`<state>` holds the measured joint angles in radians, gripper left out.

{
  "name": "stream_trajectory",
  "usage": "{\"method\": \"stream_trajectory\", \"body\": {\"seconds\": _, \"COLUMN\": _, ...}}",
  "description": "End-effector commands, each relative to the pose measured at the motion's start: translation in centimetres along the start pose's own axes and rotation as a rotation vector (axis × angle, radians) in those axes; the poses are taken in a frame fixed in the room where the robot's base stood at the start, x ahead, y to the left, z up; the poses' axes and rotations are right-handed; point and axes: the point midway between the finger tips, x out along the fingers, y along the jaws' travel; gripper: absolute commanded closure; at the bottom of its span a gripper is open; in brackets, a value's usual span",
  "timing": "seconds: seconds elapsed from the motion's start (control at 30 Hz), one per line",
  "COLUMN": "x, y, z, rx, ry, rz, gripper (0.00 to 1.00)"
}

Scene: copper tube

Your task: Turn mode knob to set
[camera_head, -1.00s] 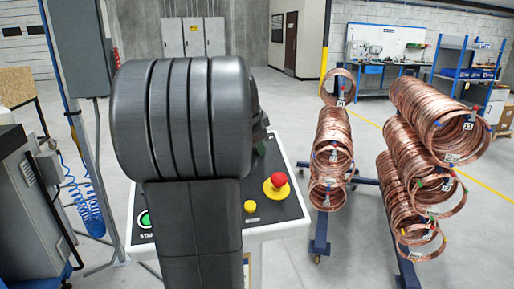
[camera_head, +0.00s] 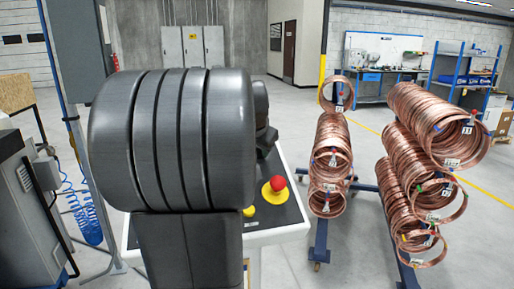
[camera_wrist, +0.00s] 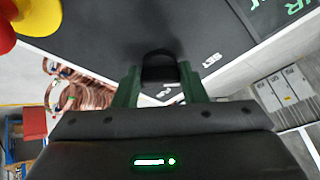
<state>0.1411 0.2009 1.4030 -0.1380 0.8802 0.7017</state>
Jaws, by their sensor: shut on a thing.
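The black mode knob (camera_wrist: 158,62) stands on the dark control panel (camera_wrist: 105,25) in the wrist view. My gripper (camera_wrist: 160,74) has one green finger on each side of the knob and is shut on it. The white word SET (camera_wrist: 211,60) is printed on the panel to the right of the knob. In the head view my arm covers the knob, the gripper and most of the panel (camera_head: 290,212). I cannot tell exactly which mark the knob points to.
A red emergency button (camera_head: 278,183) on a yellow base sits on the panel, with a smaller yellow button (camera_head: 249,211) partly hidden beside it. Copper coils (camera_head: 330,150) hang on blue stands to the right. A grey cabinet (camera_head: 25,215) stands at left.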

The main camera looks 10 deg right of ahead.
Motion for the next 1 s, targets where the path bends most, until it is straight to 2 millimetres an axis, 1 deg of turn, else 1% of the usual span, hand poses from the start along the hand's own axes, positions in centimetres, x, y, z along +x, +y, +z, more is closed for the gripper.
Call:
{"method": "stream_trajectory", "body": {"seconds": 0.43, "x": 0.0, "y": 0.0, "z": 0.0, "rx": -0.008, "ry": 0.0, "rz": -0.003, "gripper": 0.85}}
{"method": "stream_trajectory", "body": {"seconds": 0.47, "x": 0.0, "y": 0.0, "z": 0.0, "rx": -0.008, "ry": 0.0, "rz": -0.003, "gripper": 0.58}}
{"method": "stream_trajectory", "body": {"seconds": 0.5, "x": 0.0, "y": 0.0, "z": 0.0, "rx": -0.008, "ry": 0.0, "rz": -0.003, "gripper": 0.5}}
{"method": "stream_trajectory", "body": {"seconds": 0.57, "x": 0.0, "y": 0.0, "z": 0.0, "rx": -0.008, "ry": 0.0, "rz": -0.003, "gripper": 0.4}}
{"method": "stream_trajectory", "body": {"seconds": 0.87, "x": -0.1, "y": 0.0, "z": 0.0, "rx": -0.008, "ry": 0.0, "rz": -0.003, "gripper": 0.4}}
{"method": "stream_trajectory", "body": {"seconds": 0.97, "x": -0.9, "y": 0.0, "z": 0.0, "rx": -0.008, "ry": 0.001, "rz": -0.003, "gripper": 0.4}}
{"method": "stream_trajectory", "body": {"seconds": 1.0, "x": -1.4, "y": 0.0, "z": -0.1, "rx": -0.008, "ry": 0.002, "rz": -0.005, "gripper": 0.4}}
